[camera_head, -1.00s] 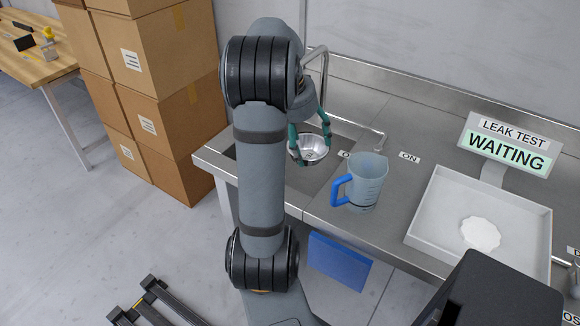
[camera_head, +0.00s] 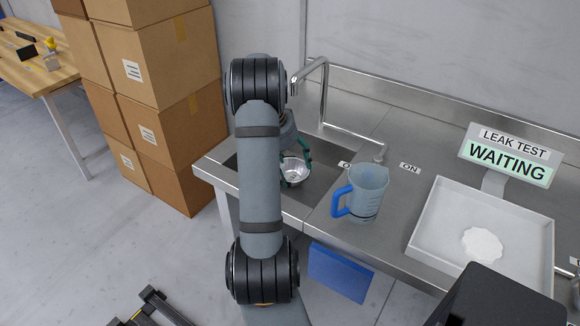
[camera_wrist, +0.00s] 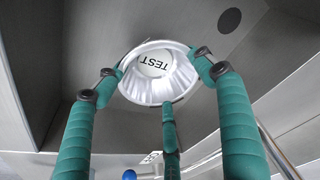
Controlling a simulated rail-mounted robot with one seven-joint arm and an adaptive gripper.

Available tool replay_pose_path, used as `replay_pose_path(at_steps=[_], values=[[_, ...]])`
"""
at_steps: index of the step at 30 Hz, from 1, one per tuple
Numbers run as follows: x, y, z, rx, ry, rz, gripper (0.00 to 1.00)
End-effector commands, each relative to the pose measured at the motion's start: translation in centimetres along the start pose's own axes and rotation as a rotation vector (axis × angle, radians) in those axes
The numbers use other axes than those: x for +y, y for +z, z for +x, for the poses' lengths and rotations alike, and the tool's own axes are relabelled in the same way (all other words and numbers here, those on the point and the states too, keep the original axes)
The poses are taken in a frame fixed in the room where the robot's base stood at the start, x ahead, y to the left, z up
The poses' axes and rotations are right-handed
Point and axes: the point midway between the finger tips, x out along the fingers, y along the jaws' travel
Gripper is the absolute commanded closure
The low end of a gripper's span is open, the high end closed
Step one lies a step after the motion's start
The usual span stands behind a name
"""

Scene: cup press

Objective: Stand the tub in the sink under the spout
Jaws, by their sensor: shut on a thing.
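The tub is a small silver, fluted round bowl (camera_head: 295,172), held over the sink basin (camera_head: 317,180), which is partly hidden behind my arm. My gripper (camera_head: 294,160) has its green fingers shut around the tub's rim. In the wrist view my gripper (camera_wrist: 166,78) grips the tub (camera_wrist: 175,88) by its rim, with the word TEST showing in its round opening. The spout (camera_head: 295,89) hangs from a bent steel tap behind the tub. I cannot tell whether the tub touches the sink floor.
A jug with a blue handle (camera_head: 366,192) stands on the counter right of the sink. A tap lever (camera_head: 378,155) lies behind it near an ON label (camera_head: 410,168). A white tray (camera_head: 425,235) and a WAITING sign (camera_head: 507,160) are farther right. The drain (camera_wrist: 229,20) shows clear.

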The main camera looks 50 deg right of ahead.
Motion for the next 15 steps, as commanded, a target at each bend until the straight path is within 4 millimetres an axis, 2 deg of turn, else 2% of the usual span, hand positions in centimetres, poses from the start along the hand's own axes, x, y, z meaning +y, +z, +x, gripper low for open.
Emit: replay_pose_path(at_steps=[3,15], values=[[-0.1,0.3,1.0,-0.002,0.005,0.002,0.40],[-0.2,0.4,1.5,0.000,0.001,0.001,0.40]])
